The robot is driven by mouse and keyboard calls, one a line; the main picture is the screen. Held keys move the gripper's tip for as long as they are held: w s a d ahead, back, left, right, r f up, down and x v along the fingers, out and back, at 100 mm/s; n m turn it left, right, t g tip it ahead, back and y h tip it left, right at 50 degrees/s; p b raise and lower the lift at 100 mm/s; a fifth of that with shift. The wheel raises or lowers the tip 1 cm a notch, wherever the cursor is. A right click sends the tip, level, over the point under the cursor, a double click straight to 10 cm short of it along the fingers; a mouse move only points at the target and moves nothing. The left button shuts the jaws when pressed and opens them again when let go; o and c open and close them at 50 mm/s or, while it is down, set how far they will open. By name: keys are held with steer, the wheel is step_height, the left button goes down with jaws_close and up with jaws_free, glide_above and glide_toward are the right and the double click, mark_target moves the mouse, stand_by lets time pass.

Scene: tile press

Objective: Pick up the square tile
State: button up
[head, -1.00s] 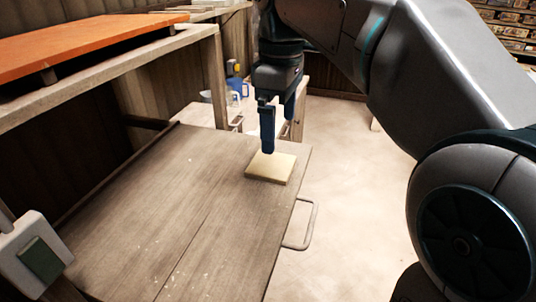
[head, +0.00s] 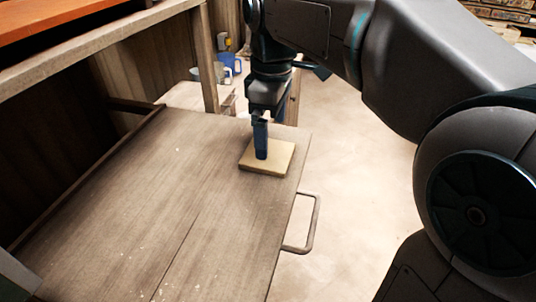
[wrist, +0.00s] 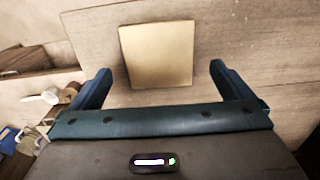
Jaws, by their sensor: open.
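The square tile (head: 270,158) is pale tan and lies flat near the far right corner of the wooden board. It also shows in the wrist view (wrist: 157,54), lying between the lines of my two fingers and beyond their tips. My gripper (head: 261,155) points down over the tile in the head view. In the wrist view my gripper (wrist: 161,70) has its blue fingers spread wider than the tile, with nothing between them. The head view does not make clear how high the fingertips are above the tile.
The wooden board (head: 150,210) is otherwise clear. A metal handle (head: 312,225) sticks out from its right edge. An orange panel (head: 50,18) lies on a wooden frame at the upper left. A blue mug (head: 231,62) stands behind the board. Open floor (head: 360,180) lies to the right.

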mark_target(270, 153)
steer(key=shift+w+f+p, duration=0.15)
steer(key=shift+f+p, duration=0.15)
steer(key=shift+f, duration=2.4)
steer(key=c, duration=1)
steer(key=shift+o, duration=0.2)
steer(key=shift+r, duration=0.15)
